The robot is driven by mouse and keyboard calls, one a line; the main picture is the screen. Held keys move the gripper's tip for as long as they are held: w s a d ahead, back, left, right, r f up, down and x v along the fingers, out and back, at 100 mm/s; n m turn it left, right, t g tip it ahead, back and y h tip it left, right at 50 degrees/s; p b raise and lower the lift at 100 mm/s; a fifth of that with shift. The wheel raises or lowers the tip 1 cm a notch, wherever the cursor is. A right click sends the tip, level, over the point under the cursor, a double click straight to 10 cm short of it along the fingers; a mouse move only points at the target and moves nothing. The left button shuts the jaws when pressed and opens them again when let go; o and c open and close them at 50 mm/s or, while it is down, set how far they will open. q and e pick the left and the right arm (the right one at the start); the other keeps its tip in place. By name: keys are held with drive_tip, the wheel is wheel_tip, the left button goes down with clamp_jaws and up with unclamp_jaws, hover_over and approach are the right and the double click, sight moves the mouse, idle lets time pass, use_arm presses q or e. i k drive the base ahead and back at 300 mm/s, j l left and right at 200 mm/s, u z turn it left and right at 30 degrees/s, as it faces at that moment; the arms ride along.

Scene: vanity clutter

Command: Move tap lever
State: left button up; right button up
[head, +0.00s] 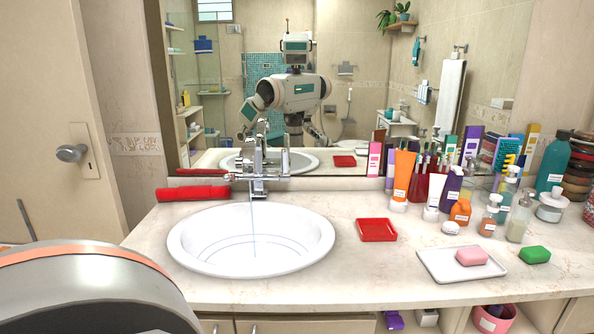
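The chrome tap (258,178) stands at the back rim of the white basin (205,255), in front of the mirror. A thin stream of water (253,222) falls from it into the basin. Chrome parts rise above the tap body and overlap their reflection, so I cannot clearly tell the lever or its position. A large grey rounded part with an orange band, likely my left arm, fills the bottom left corner. Neither of my grippers shows directly.
A red roll (193,192) lies left of the tap. A red dish (377,230) sits right of the basin. A white tray (430,262) holds pink soap (471,257), beside green soap (535,255). Bottles and tubes crowd the right. The mirror (350,85) reflects my body.

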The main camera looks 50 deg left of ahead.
sight(285, 173)
drive_tip(key=u, duration=1.6)
